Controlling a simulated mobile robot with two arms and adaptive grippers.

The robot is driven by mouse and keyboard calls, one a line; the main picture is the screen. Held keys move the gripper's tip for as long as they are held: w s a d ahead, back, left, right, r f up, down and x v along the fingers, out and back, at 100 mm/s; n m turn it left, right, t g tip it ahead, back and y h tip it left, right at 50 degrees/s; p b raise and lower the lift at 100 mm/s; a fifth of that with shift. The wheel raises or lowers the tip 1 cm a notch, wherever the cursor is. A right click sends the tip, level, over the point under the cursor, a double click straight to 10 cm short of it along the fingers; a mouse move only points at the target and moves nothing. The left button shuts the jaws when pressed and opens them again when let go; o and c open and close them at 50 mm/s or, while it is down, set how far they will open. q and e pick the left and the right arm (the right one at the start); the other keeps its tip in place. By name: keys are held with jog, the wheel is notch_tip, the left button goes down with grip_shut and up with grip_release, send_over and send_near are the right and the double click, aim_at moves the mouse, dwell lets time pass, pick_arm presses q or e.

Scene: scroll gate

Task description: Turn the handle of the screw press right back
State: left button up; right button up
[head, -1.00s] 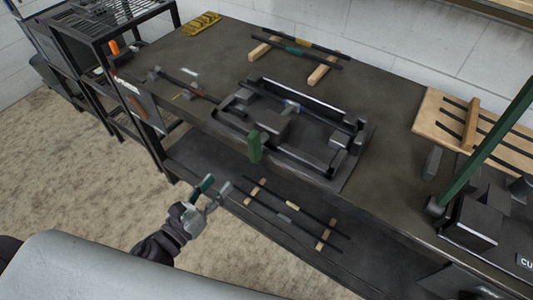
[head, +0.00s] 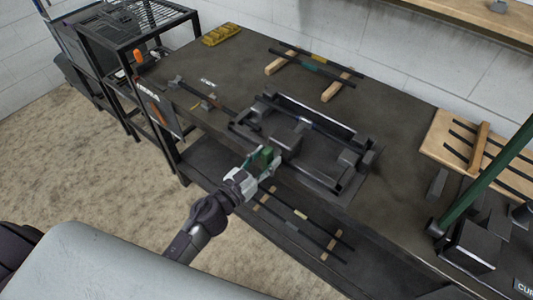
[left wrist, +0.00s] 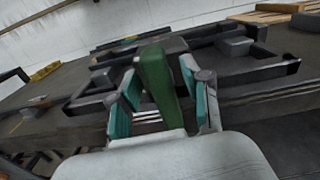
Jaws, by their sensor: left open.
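The screw press (head: 318,118) is a dark frame lying near the front edge of the workbench. Its green handle (head: 263,156) stands at the front left corner. My left gripper (head: 264,169) is at the handle with its fingers apart. In the left wrist view the green handle (left wrist: 157,82) rises between the two teal-padded fingers of the left gripper (left wrist: 160,76), with a gap on at least one side. Whether a pad touches it cannot be told. My right gripper is in neither view.
Rods on wooden blocks (head: 331,92) lie behind the press, and more rods (head: 300,214) lie on the lower shelf. A slatted wooden rack (head: 438,134) and a machine with a long green lever (head: 487,172) stand at the right. A yellow block (head: 221,35) sits at the back left.

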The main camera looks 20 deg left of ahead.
pick_arm(q)
jog(key=shift+w+d, duration=0.1)
jog(key=shift+w, duration=0.15)
grip_shut()
jog(key=shift+n, duration=0.4)
